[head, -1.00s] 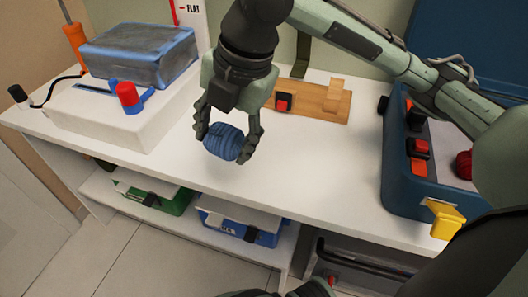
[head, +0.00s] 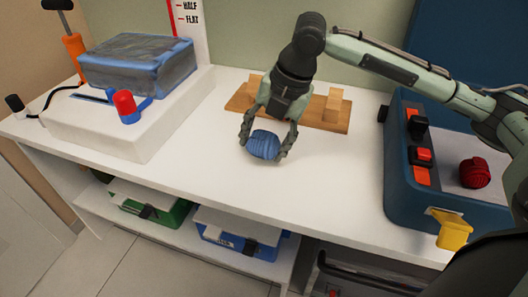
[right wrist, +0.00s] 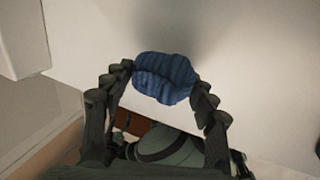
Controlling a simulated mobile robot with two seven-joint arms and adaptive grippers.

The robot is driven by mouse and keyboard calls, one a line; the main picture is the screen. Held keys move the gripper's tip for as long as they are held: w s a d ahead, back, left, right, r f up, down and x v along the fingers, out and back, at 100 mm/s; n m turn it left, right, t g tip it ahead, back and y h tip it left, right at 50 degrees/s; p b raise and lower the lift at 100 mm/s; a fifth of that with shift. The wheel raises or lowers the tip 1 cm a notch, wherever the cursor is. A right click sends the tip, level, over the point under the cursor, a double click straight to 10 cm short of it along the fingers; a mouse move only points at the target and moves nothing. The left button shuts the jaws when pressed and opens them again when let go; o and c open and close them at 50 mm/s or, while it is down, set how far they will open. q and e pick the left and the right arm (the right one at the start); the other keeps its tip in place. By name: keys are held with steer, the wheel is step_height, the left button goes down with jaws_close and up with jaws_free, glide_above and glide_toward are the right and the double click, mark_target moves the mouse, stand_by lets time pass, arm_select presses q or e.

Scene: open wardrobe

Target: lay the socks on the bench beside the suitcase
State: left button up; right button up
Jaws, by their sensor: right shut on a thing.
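The blue rolled socks (head: 264,145) are between the fingers of my right gripper (head: 265,148), which is shut on them. They are over the middle of the white bench (head: 200,178); I cannot tell whether they touch its top. The socks also show in the right wrist view (right wrist: 165,77), with a finger on each side. The open blue suitcase (head: 410,207) stands on the bench to the right of the gripper, with a gap of bare bench between. A red rolled pair of socks (head: 475,172) lies in the suitcase. My left gripper is not in view.
A wooden block stand (head: 323,112) is just behind the gripper. A white box with a blue-grey bundle (head: 138,62) stands at the left. A yellow tag (head: 453,230) hangs at the suitcase front. Green (head: 150,200) and blue (head: 237,237) cases sit on the lower shelf.

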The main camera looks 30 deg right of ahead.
mark_target(264, 153)
step_height(264, 153, down, 3)
steer(key=shift+r, duration=0.1)
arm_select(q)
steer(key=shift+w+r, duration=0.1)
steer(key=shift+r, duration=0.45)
arm_select(e)
steer(key=o, duration=1.1)
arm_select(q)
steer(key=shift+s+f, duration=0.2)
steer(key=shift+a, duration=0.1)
